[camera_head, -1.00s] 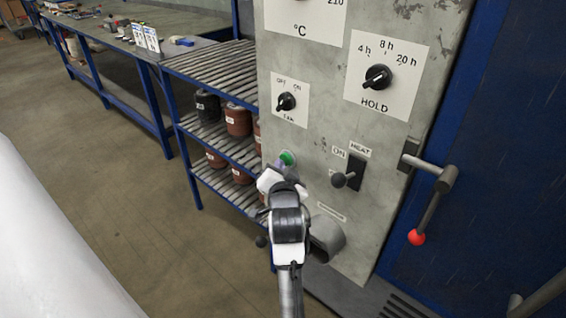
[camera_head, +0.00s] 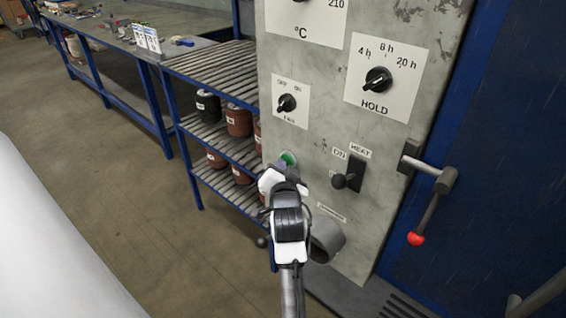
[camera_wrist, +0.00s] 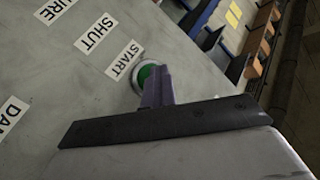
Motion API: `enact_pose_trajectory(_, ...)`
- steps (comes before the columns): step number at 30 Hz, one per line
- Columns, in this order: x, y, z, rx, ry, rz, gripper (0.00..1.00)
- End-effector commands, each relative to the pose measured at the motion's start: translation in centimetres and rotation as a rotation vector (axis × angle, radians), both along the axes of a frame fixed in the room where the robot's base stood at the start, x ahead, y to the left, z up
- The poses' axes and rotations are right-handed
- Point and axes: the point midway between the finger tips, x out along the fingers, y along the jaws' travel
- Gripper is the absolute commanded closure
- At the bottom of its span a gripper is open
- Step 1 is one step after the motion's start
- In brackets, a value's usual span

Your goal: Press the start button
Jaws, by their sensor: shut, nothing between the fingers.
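The green start button (camera_head: 289,158) sits in a pale ring low on the left part of the grey control panel. In the wrist view the green button (camera_wrist: 147,73) is beside the START label (camera_wrist: 122,60), partly hidden by my fingers. My gripper (camera_wrist: 158,80) is shut and empty, its fingertips over the button's lower right part. In the head view my gripper (camera_head: 283,168) is just below the button. I cannot tell whether the fingertips touch it.
A HEAT lever switch (camera_head: 347,178) is right of the button, with a FAN knob (camera_head: 287,103) above and a HOLD knob (camera_head: 377,79) higher right. A grey pipe stub (camera_head: 327,241) projects below. A red-tipped door handle (camera_head: 417,238) is at right. A slatted rack (camera_head: 215,70) stands left.

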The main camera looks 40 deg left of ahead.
Motion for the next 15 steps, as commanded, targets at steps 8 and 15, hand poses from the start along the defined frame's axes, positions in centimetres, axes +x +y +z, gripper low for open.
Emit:
enact_pose_trajectory(8,0.3,-0.5,0.3,0.002,-0.008,-0.016,1.00)
enact_pose_trajectory(15,-2.2,-0.1,0.1,0.000,-0.004,-0.009,1.00)
